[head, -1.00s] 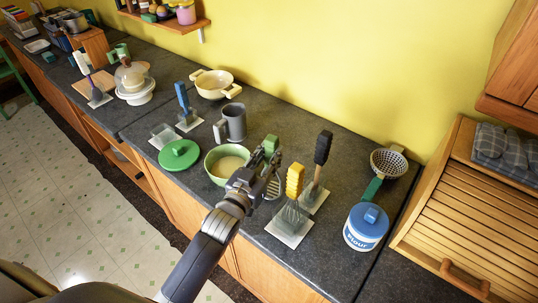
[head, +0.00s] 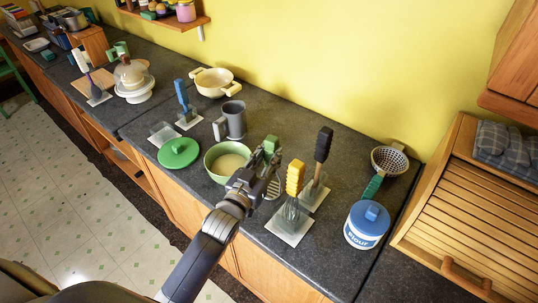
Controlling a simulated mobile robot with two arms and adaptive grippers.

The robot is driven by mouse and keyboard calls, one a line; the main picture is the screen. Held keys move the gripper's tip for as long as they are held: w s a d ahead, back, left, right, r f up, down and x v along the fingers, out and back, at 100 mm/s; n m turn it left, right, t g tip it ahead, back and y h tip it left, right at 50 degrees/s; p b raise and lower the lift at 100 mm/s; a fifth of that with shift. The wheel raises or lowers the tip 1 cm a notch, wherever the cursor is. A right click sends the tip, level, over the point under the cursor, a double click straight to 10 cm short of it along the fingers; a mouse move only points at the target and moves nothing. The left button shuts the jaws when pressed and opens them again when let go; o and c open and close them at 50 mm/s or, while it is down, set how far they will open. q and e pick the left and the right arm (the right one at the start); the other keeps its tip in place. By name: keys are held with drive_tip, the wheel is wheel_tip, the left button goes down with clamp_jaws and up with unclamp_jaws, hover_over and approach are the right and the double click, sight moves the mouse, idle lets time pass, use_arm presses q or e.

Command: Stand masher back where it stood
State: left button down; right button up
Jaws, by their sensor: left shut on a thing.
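My left gripper (head: 263,168) is shut on a green-handled tool (head: 271,144), which appears to be the masher. Its slotted head (head: 274,188) hangs down just right of the green bowl (head: 213,169). The gripper hides part of the handle, and I cannot tell whether the head touches anything. The bowl holds a pale cream-coloured content. An empty clear stand (head: 163,135) is on the counter behind the green lid, left of the grey mug. My right gripper is not in view.
A yellow-handled whisk (head: 295,178) and a black-handled tool (head: 323,145) stand on holders close right of my gripper. A grey mug (head: 236,119), green lid (head: 179,153), blue-handled tool (head: 181,97) and flour canister (head: 367,225) share the dark counter (head: 345,268).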

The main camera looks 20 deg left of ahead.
use_arm(q)
drive_tip(key=c, duration=1.2)
unclamp_jaws()
drive_tip(key=shift+f, duration=0.1)
drive_tip(key=shift+s, duration=0.1)
drive_tip(key=shift+s+a+p, duration=0.15)
drive_tip(key=shift+s+p, duration=0.2)
drive_tip(key=shift+s, duration=0.45)
drive_tip(key=shift+s+a+p, duration=0.1)
drive_tip(key=shift+s+p, duration=0.2)
drive_tip(key=shift+s, duration=0.45)
drive_tip(key=s, duration=0.1)
drive_tip(key=s+p, duration=0.1)
drive_tip(key=s, duration=0.2)
drive_tip(key=shift+s+a, duration=0.3)
drive_tip(key=shift+a, duration=0.05)
